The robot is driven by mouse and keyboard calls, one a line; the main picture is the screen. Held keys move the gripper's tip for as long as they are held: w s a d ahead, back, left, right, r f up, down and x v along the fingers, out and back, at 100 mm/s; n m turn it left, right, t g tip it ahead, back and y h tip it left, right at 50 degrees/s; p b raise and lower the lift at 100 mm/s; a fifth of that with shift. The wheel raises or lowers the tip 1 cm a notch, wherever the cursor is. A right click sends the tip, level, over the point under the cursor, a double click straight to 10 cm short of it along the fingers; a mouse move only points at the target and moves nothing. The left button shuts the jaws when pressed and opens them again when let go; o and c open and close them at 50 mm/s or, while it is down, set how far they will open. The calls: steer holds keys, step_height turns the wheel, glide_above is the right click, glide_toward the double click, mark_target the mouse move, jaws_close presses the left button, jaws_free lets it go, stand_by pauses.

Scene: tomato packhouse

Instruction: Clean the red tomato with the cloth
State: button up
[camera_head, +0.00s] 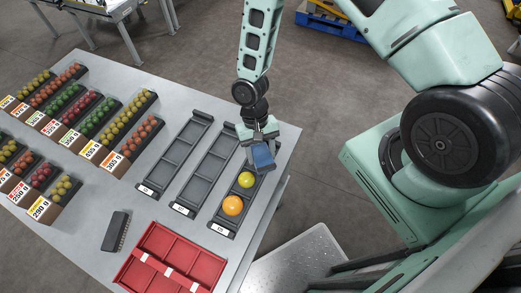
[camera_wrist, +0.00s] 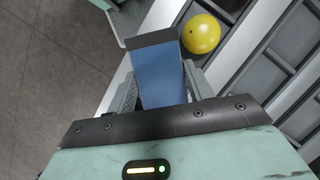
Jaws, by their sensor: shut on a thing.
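My gripper (camera_head: 262,150) is shut on a blue cloth (camera_head: 262,158), a folded, block-like pad, above the far end of the right-hand dark tray (camera_head: 214,229). The cloth (camera_wrist: 163,80) sits between the fingers in the wrist view, with a dark grey face at its far end. A yellow tomato (camera_head: 246,180) lies in that tray close to the cloth, and it also shows in the wrist view (camera_wrist: 200,34). An orange tomato (camera_head: 233,206) lies in the nearer compartment. No red tomato is clearly visible in the dark trays; the space under the cloth is hidden.
Two more dark trays (camera_head: 149,188) (camera_head: 181,208) stand to the left and look empty. A red divided crate (camera_head: 146,258) lies at the table's front, beside a dark grey block (camera_head: 115,231). Cartons of small tomatoes (camera_head: 113,163) fill the left side. The table edge (camera_head: 285,175) is close on the right.

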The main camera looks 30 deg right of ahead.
steer(key=shift+w+d+b, duration=0.2)
steer(key=shift+w, duration=0.9)
steer(key=shift+w+d+b, duration=0.15)
steer(key=shift+w, duration=0.95)
step_height(320, 180, up, 6)
steer(key=p, duration=0.4)
steer(key=shift+b+x, duration=1.9)
steer(key=shift+x, duration=1.1)
